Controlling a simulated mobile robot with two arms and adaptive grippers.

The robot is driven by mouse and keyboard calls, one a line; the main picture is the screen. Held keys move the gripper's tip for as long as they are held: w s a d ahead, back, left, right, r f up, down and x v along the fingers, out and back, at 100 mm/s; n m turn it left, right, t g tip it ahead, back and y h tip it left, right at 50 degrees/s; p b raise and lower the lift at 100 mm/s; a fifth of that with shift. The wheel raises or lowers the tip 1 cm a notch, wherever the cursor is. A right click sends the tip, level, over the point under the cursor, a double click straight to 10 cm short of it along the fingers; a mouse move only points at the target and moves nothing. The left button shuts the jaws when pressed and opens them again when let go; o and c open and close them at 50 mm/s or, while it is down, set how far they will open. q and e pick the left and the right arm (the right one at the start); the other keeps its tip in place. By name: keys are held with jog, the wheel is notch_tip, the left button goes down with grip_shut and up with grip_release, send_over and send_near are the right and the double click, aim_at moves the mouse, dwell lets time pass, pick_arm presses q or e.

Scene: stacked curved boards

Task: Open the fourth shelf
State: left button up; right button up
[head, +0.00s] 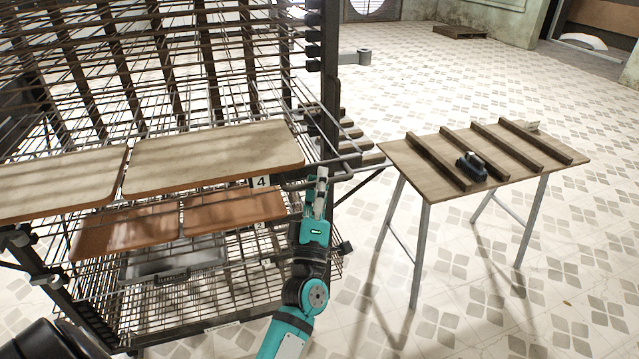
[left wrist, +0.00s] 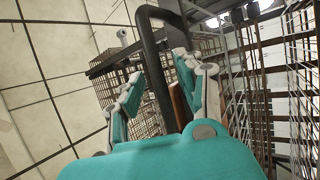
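The tall wire rack (head: 180,75) fills the left of the head view. The number 4 label (head: 261,182) hangs under the right end of a shelf bearing pale curved boards (head: 215,158). A dark metal bar handle (head: 345,160) sticks out at that shelf's right end. My left gripper (head: 321,180) is at this handle, pointing up. In the left wrist view, the gripper's fingers (left wrist: 160,85) are apart, with the dark handle bar (left wrist: 152,60) passing between them. I cannot tell whether either finger touches it. My right gripper is not in view.
Below are orange-brown boards (head: 235,212) and a grey tray (head: 175,262) inside the rack. A wooden table (head: 405,155) with dark slats and a tool (head: 471,166) stands to the right. The tiled floor (head: 560,270) around it is clear.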

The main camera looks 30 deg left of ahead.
pick_arm(q)
jog(key=v, duration=1.2)
dwell(0.3)
